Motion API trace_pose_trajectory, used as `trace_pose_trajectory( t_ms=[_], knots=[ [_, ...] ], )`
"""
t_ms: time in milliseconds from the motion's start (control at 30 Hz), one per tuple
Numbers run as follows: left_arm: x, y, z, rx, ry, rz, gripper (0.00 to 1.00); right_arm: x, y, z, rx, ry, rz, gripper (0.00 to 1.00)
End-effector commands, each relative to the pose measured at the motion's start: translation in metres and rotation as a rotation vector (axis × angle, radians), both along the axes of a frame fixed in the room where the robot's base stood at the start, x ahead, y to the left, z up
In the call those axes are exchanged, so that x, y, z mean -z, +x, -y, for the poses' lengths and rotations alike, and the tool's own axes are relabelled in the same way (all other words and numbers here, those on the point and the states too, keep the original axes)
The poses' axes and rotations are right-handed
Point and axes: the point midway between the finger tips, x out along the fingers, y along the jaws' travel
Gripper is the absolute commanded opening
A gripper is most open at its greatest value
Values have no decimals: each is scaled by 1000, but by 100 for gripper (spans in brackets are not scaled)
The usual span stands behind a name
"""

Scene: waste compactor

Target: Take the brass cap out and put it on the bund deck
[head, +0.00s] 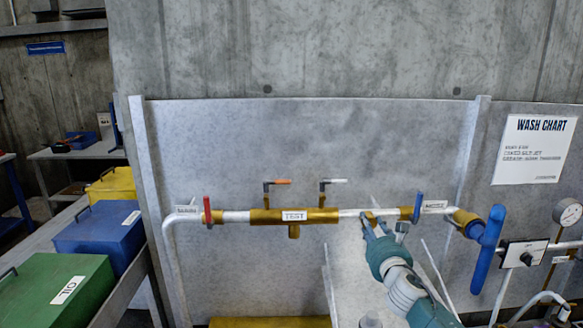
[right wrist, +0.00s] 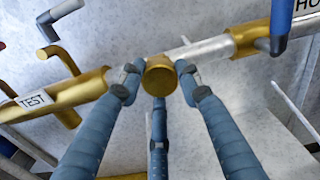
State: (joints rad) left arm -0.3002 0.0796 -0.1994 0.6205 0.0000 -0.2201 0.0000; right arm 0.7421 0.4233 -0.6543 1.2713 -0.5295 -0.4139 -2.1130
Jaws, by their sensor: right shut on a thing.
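The brass cap (right wrist: 158,76) is a round, flat-ended brass piece in the right wrist view. My right gripper (right wrist: 157,84) has blue fingers closed around its sides, with a third finger below. In the head view my right gripper (head: 374,226) is at the white pipe, right of the brass TEST block (head: 294,216). The cap overlaps the pipe in view; I cannot tell whether it is still seated there. A yellow surface (head: 270,322) shows at the bottom edge of the head view; I cannot tell if it is the bund deck. My left gripper is out of view.
The pipe carries a red-handled valve (head: 207,210), two small levers above the TEST block, and a blue handle (head: 417,208) close to my gripper. A large blue valve handle (head: 487,249) and a gauge (head: 568,212) stand at right. Green (head: 60,290) and blue (head: 97,235) bins stand at left.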

Motion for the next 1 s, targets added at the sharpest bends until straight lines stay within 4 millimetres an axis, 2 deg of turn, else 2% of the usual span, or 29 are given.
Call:
trace_pose_trajectory(
  t_ms=[367,733,1000],
  knots=[
    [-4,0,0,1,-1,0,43,-1,0,0,1,-37,1,7],
    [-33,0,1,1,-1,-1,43,-2,0,0,-1,-396,12,7],
    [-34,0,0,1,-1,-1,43,1,0,0,0,-464,15,7]
  ],
)
